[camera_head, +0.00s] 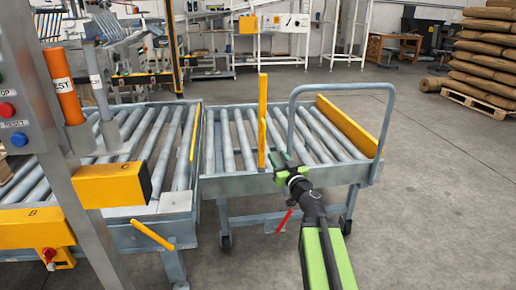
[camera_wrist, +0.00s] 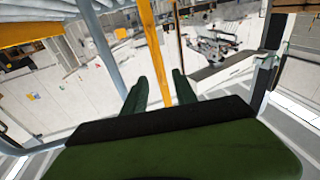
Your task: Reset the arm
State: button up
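My arm, green and black, reaches up from the bottom of the head view. My gripper (camera_head: 281,160) is at the near side of the wheeled roller cart (camera_head: 240,186), just right of an upright yellow post (camera_head: 263,110). In the wrist view two dark green fingers of my gripper (camera_wrist: 159,76) stand apart, so it is open. The yellow post (camera_wrist: 152,40) shows in the gap between them; I see a gap to each finger. No carried object shows.
A roller conveyor (camera_head: 150,205) adjoins the cart on the left. A control panel column (camera_head: 50,130) with orange and grey tubes stands at left. The cart has a grey hoop handle (camera_head: 345,88). Stacked sacks (camera_head: 487,55) lie back right. The floor at right is clear.

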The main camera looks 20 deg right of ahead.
jog(key=s+a+f+n+g+y, duration=0.25)
jog(key=a+f+n+g, duration=0.2)
jog(key=a, duration=0.75)
jog(key=s+a+f+n+g+y, duration=0.1)
jog(key=a+f+n+g+y, duration=0.3)
jog(key=a, duration=0.7)
jog(key=s+f+m+g+h, duration=0.1)
jog(key=s+f+g+h, duration=0.15)
jog(key=s+f, duration=0.35)
jog(key=s+f+m+g+h, duration=0.1)
jog(key=s+f+g, duration=0.25)
jog(key=f, duration=0.45)
jog(key=s+d+f+m+g+h, duration=0.3)
jog(key=s+d+m+g+h, duration=0.2)
jog(key=s+d+m, duration=0.4)
notch_tip(320, 180, up, 32)
jog(key=n+p, duration=0.1)
jog(key=p, duration=3.1)
jog(key=shift+w+r+p, duration=0.2)
jog(key=shift+w+p, duration=0.1)
jog(key=shift+p, duration=0.05)
